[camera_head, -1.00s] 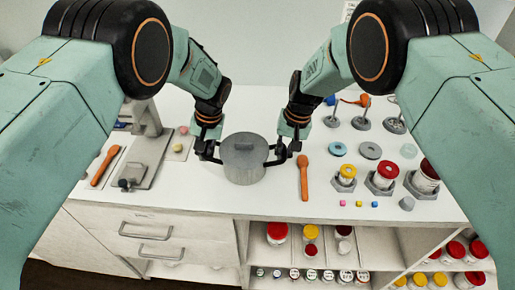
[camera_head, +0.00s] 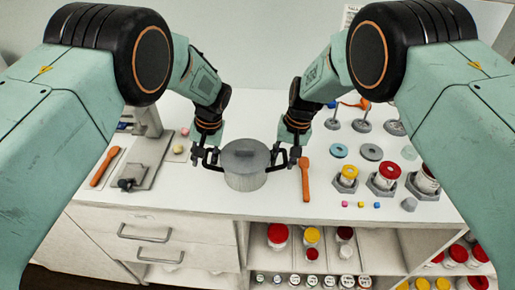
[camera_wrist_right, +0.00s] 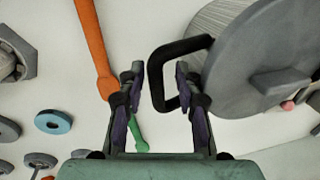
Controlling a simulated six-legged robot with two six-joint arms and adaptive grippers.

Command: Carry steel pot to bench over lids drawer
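The steel pot (camera_head: 245,178) is a grey lidded pot with a dark handle on each side. It appears to stand upright on the white bench (camera_head: 170,203), close to the front edge. My right gripper (camera_head: 290,155) is at the pot's right handle. In the right wrist view my right gripper (camera_wrist_right: 157,82) is open, its fingers apart on either side of the dark handle (camera_wrist_right: 156,80). My left gripper (camera_head: 205,153) is at the pot's left handle, but its fingers are too small to read. Closed drawers (camera_head: 150,225) are below the bench at left; no label is legible.
An orange spoon (camera_head: 305,180) lies just right of the pot. Jars in grey holders (camera_head: 385,177), small cubes (camera_head: 361,204) and discs (camera_head: 371,152) stand further right. A grey stand (camera_head: 148,165) and another orange utensil (camera_head: 104,167) are at left. Open shelves (camera_head: 370,250) hold jars below.

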